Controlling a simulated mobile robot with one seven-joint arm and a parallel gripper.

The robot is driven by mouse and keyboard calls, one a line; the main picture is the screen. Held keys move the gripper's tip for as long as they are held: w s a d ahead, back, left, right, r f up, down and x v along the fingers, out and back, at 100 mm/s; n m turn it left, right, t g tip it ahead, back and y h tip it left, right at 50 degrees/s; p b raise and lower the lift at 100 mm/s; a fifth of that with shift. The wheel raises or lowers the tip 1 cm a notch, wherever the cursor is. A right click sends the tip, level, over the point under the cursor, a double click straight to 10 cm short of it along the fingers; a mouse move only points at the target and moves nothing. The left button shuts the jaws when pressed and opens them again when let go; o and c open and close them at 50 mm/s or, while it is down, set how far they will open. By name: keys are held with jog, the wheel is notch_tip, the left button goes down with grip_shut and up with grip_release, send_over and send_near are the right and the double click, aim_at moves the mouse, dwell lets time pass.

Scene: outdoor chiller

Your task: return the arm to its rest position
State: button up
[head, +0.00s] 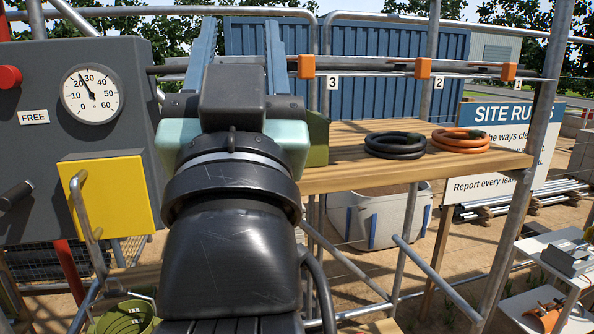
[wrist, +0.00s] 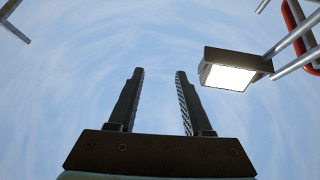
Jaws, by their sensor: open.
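My gripper (head: 237,58) is raised in front of the wooden shelf in the head view, with its two blue-grey fingers pointing up. In the wrist view my gripper (wrist: 160,100) is open, with a wide empty gap between the fingers and sky behind. Nothing is held. My dark arm fills the lower middle of the head view and hides part of the shelf and of the grey panel's right side.
A grey panel (head: 90,130) with a gauge (head: 92,94) and yellow box (head: 110,198) stands left. The wooden shelf (head: 335,180) holds a black coil (head: 395,145) and an orange coil (head: 460,140). Scaffold poles (head: 425,262) stand right. A lamp (wrist: 228,75) hangs right of the fingers.

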jog(key=s+d+r+t+h, duration=0.1)
jog(key=s+d+t+h, duration=0.15)
jog(key=s+d, duration=0.4)
notch_tip(320, 180, down, 16)
jog(key=a+b, duration=0.2)
jog(key=b, duration=1.4)
jog(key=shift+s+m, duration=0.3)
jog(key=shift+s, duration=0.05)
jog(key=shift+d+f+h, duration=0.1)
jog(key=shift+h, duration=0.15)
